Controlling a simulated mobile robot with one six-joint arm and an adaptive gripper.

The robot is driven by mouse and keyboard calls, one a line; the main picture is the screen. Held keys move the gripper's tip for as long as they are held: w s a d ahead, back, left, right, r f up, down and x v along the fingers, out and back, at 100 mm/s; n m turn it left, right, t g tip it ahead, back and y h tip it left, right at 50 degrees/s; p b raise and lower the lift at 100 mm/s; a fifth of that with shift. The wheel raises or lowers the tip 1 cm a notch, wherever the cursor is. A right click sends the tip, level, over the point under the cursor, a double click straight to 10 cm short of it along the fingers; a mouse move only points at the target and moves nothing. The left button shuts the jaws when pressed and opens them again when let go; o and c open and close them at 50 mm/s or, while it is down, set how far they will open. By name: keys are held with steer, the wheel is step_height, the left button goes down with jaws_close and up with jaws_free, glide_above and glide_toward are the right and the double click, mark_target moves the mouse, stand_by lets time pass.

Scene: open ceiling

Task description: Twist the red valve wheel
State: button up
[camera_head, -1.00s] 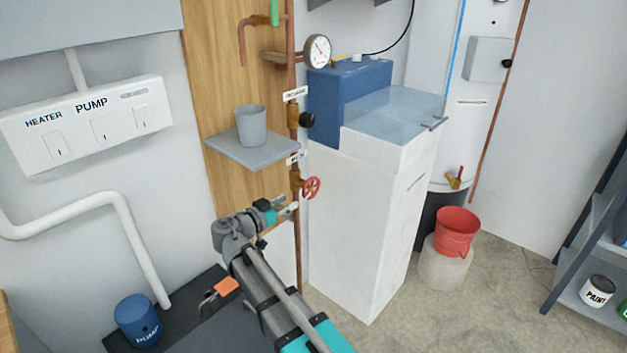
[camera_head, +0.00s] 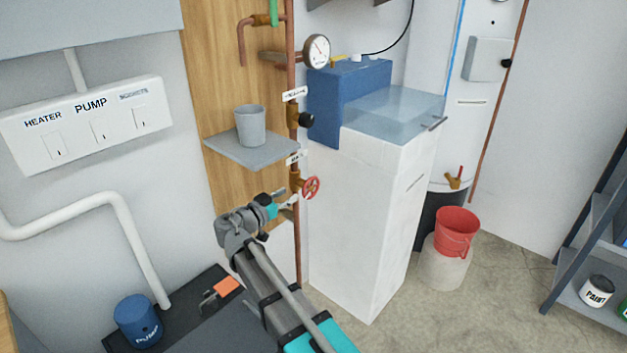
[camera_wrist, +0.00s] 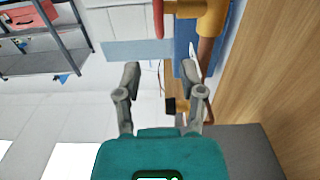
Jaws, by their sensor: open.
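The red valve wheel (camera_head: 311,187) stands on a brass valve on the vertical copper pipe, below the small grey shelf. In the wrist view the wheel (camera_wrist: 158,18) shows edge-on at the top, with the brass valve body (camera_wrist: 205,14) to its right. My gripper (camera_head: 287,198) is just left of and slightly below the wheel in the head view. In the wrist view my gripper (camera_wrist: 161,76) has its two fingers spread apart with nothing between them. The wheel lies beyond the fingertips, roughly in line with the gap. I see no contact.
The grey shelf (camera_head: 232,151) with a grey cup (camera_head: 251,125) juts out above the valve. The copper pipe (camera_head: 297,235) runs down beside my gripper. A white cabinet (camera_head: 358,235) stands close to the wheel's right. A red bucket (camera_head: 456,236) stands further right.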

glide_above(313, 197)
steer(key=shift+w, duration=0.45)
stand_by(0.3)
jaws_close()
